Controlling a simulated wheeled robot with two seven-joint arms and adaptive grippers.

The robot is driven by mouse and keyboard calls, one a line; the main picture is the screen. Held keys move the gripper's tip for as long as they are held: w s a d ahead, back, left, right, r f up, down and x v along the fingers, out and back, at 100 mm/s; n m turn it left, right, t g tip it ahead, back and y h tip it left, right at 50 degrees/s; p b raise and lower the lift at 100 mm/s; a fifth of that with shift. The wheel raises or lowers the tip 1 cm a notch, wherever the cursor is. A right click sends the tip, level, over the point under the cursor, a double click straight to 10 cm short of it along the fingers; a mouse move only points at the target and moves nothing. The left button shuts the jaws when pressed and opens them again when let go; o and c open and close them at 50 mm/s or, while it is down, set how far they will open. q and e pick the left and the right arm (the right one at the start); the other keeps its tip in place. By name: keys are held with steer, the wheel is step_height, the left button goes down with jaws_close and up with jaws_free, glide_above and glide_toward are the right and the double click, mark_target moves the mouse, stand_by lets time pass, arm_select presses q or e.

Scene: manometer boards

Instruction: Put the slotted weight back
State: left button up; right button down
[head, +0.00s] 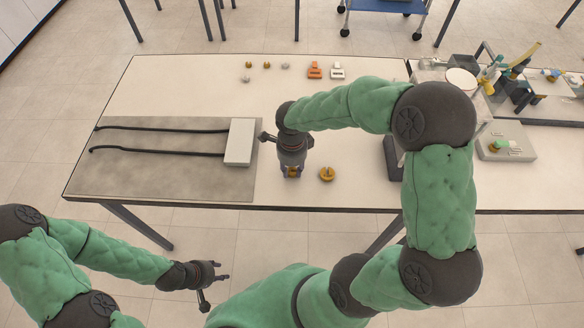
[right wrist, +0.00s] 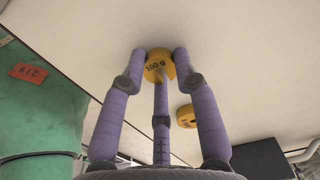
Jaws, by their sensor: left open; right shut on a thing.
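My right gripper (head: 292,173) points down at the table near its front edge, shut on a yellow slotted weight (right wrist: 157,63) marked 100 g. In the right wrist view the fingers close around this disc. In the head view the gripper mostly hides the held weight (head: 292,171). I cannot tell whether it touches the table. A second yellow weight (head: 327,174) lies just to the right, apart from the gripper; it also shows in the right wrist view (right wrist: 187,116). My left gripper (head: 222,277) is open and empty, in front of the table.
A grey board (head: 170,180) with two dark tubes and a white block (head: 240,142) lies at the left. Several small weights (head: 266,65), an orange block (head: 314,71) and a white block (head: 337,71) stand at the back. Equipment (head: 500,85) crowds the right.

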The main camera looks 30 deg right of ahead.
steer(key=shift+f, duration=0.2)
steer(key=c, duration=0.9)
jaws_free()
steer(key=shift+c, duration=0.2)
steer(key=shift+r, duration=0.1)
steer(key=shift+r, duration=0.1)
steer(key=shift+r+p, duration=0.3)
steer(key=shift+r, duration=0.05)
step_height(320, 180, up, 11)
steer(key=p, duration=0.3)
steer(key=shift+r+p, duration=0.2)
steer(key=shift+p, duration=0.15)
steer(key=shift+s, duration=0.1)
